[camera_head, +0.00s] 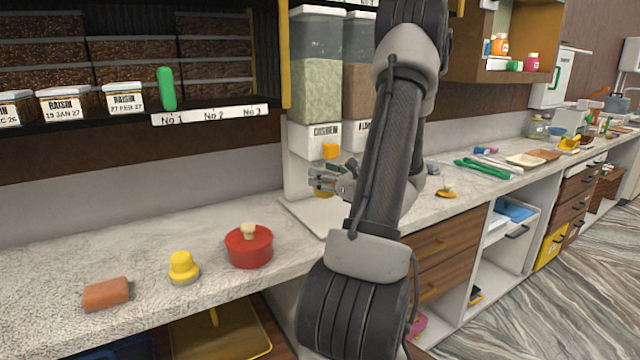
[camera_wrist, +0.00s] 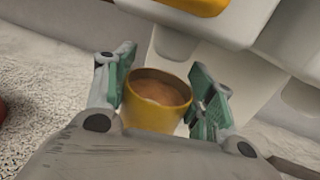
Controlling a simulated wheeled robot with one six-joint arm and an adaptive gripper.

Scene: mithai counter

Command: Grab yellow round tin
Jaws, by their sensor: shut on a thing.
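The yellow round tin (camera_wrist: 157,108) is between the two finger pads of my gripper (camera_wrist: 165,100) in the wrist view. It is open at the top, with brown contents or a brown inside showing. My gripper is shut on it. In the head view my gripper (camera_head: 335,182) is in front of the dispensers, and a bit of yellow at its fingers is the tin (camera_head: 323,194), mostly hidden by the fingers. I cannot tell whether the tin touches the surface below.
A cashew dispenser (camera_head: 316,100) with a yellow knob (camera_head: 330,151) stands right behind my gripper. A red lidded pot (camera_head: 249,248), a yellow-topped object (camera_head: 183,267) and a brown block (camera_head: 106,294) sit on the counter at left. Counter between pot and dispenser is clear.

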